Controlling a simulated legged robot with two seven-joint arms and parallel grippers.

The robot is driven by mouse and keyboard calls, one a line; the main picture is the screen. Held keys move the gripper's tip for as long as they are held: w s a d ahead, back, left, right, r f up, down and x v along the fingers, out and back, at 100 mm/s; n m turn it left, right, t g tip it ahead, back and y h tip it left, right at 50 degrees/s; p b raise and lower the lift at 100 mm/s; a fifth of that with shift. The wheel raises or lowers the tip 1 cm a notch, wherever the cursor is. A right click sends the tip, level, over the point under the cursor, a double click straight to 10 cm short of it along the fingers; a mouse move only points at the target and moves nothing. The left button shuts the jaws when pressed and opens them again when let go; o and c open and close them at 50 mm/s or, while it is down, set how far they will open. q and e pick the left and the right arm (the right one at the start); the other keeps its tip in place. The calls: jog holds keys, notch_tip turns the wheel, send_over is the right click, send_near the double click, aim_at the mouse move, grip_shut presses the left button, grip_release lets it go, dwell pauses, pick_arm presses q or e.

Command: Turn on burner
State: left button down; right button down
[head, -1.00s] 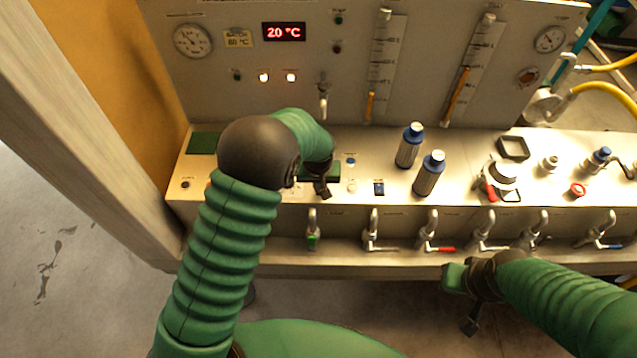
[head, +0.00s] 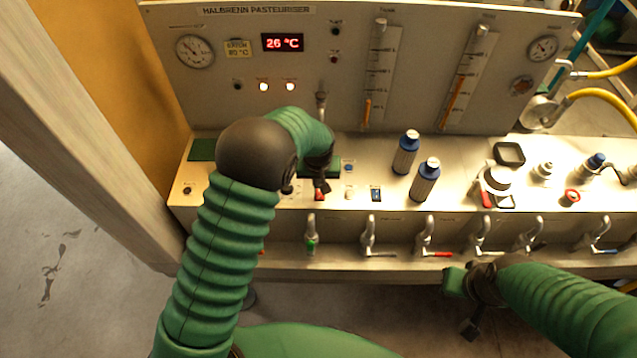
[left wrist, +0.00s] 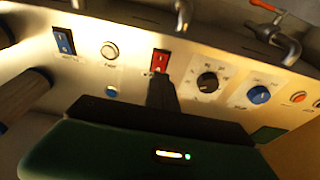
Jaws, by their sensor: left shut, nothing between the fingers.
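A red rocker switch (left wrist: 160,60) sits on the panel in the left wrist view. The tip of my left gripper (left wrist: 162,78) is at its lower edge and covers part of it; I cannot tell whether they touch. In the head view my left gripper (head: 322,186) is shut and empty, pointing down by the red switch (head: 319,196).
A blue switch (left wrist: 64,40), a white button (left wrist: 109,51), a black knob (left wrist: 208,82) and a blue knob (left wrist: 259,94) are near the red switch. Two blue-capped bottles (head: 405,153) stand to the right. Several taps (head: 369,238) line the front.

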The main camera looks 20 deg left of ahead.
pick_arm(q)
jog(key=s+b+v, duration=0.2)
jog(key=v, duration=0.9)
jog(key=shift+s+f+b, duration=0.2)
jog(key=shift+b, duration=0.15)
pick_arm(e)
jog(key=shift+s+f, duration=0.15)
jog(key=shift+f, duration=0.45)
pick_arm(q)
jog(key=shift+d, duration=0.3)
pick_arm(e)
jog(key=shift+d, duration=0.2)
